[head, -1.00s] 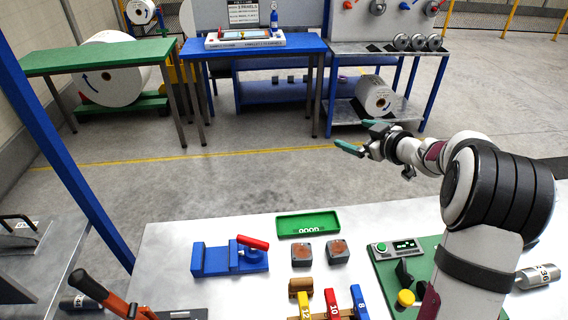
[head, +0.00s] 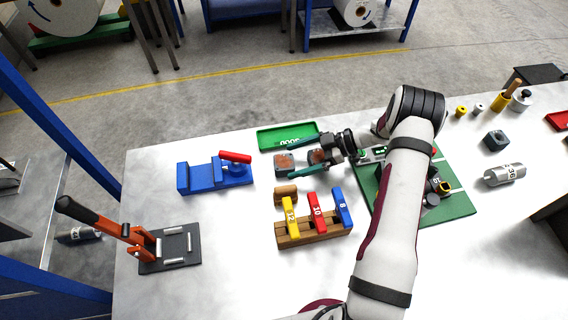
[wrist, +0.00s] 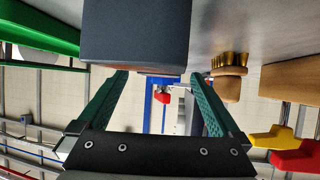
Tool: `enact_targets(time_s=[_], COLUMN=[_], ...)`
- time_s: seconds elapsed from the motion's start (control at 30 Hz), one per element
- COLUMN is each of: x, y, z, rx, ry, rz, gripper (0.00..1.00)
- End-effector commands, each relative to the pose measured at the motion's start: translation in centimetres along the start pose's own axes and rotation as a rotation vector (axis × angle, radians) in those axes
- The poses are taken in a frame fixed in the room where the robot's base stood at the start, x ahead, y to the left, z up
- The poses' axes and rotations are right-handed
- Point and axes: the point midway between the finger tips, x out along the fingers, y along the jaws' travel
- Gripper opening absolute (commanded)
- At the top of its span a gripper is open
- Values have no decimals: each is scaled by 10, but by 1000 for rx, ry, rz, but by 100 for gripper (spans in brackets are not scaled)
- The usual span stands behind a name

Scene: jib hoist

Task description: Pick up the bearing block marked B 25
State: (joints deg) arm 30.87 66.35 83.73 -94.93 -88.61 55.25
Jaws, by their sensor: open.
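Two dark grey blocks with reddish-brown tops, a left block (head: 284,161) and a right block (head: 316,157), stand side by side on the table in the head view. No B 25 mark is legible on either. My gripper (head: 282,159) has its two teal fingers spread, one on the far side and one on the near side of these blocks. Nothing is held. In the wrist view a dark block face (wrist: 137,35) fills the top, just beyond the open fingers (wrist: 160,80). I cannot tell whether the fingers touch a block or how high they are.
A green tray (head: 268,141) lies just behind the blocks. A wooden brush (wrist: 229,85) and a rack with yellow, red and blue handles (head: 318,226) stand in front. A blue vise (head: 202,177) is to the left, a green board (head: 456,205) to the right. Another dark block (head: 496,140) stands farther right.

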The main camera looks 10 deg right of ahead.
Motion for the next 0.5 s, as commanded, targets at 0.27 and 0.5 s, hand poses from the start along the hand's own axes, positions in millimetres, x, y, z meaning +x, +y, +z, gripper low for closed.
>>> enact_targets(time_s=[0.27, 0.5], x=[26, 25], y=[-1, -1], z=[1, 1], rx=[0, 0], ry=[-1, -1], rz=[1, 1], gripper=[100, 75])
